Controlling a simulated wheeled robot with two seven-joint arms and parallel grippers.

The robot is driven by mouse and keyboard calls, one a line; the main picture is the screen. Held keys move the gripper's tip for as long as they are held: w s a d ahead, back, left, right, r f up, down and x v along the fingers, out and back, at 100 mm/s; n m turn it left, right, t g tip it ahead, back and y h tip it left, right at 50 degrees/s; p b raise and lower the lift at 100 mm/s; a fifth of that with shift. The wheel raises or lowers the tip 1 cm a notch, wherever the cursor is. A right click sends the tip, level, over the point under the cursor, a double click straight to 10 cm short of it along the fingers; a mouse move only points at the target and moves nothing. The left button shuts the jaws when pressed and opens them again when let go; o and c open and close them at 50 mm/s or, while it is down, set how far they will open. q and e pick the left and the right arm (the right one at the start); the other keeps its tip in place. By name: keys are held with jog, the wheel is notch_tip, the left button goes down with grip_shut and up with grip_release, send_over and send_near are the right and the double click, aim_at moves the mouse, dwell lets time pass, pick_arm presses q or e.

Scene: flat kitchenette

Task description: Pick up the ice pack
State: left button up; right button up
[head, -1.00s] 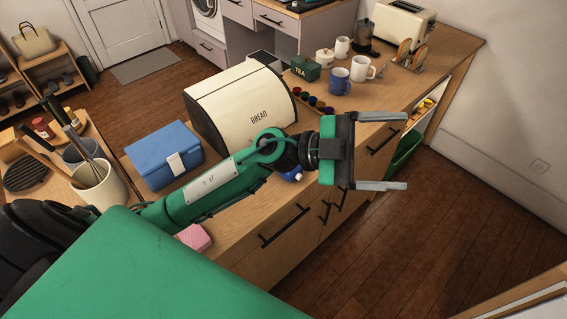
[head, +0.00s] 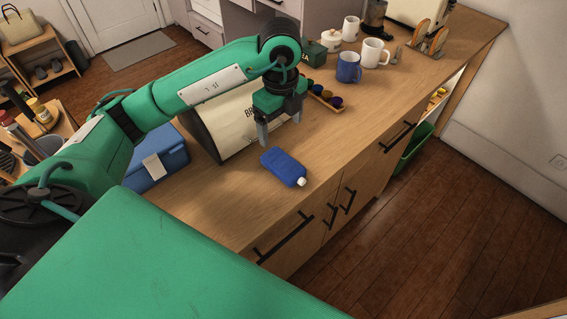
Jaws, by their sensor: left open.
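The ice pack (head: 282,166) is a flat blue pouch-like pack with a white cap at its lower right end. It lies on the wooden counter (head: 345,135) in front of the bread box, fully in sight. My left gripper (head: 281,128) points down just behind and above the ice pack, in front of the bread box. Its two fingers are apart with nothing between them; it does not appear to touch the pack. My right gripper is not in view.
The cream bread box (head: 225,125) stands close behind my left gripper, partly hidden by my arm. A blue box (head: 160,163) stands left of it. A small tray of coloured pods (head: 330,101), a blue mug (head: 348,67) and a white mug (head: 374,53) are farther back. Counter right of the pack is clear.

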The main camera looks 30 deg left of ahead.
pick_arm(q)
jog(key=p, duration=0.1)
send_over(284, 163)
jog(key=f, duration=0.7)
jog(key=shift+a, duration=0.4)
jog(key=shift+f, duration=0.55)
jog(key=f, duration=0.1)
jog(key=f+p, duration=0.1)
jog(key=f, duration=0.1)
jog(key=f+p, duration=0.1)
jog(key=shift+d+f, duration=0.15)
jog(key=shift+d, duration=0.15)
jog(key=shift+f, duration=0.3)
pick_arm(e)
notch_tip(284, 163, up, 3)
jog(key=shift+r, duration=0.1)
pick_arm(q)
jog(key=c, duration=1.3)
jog(key=shift+c, duration=0.3)
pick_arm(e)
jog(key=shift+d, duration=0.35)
pick_arm(q)
jog(key=shift+r, duration=0.15)
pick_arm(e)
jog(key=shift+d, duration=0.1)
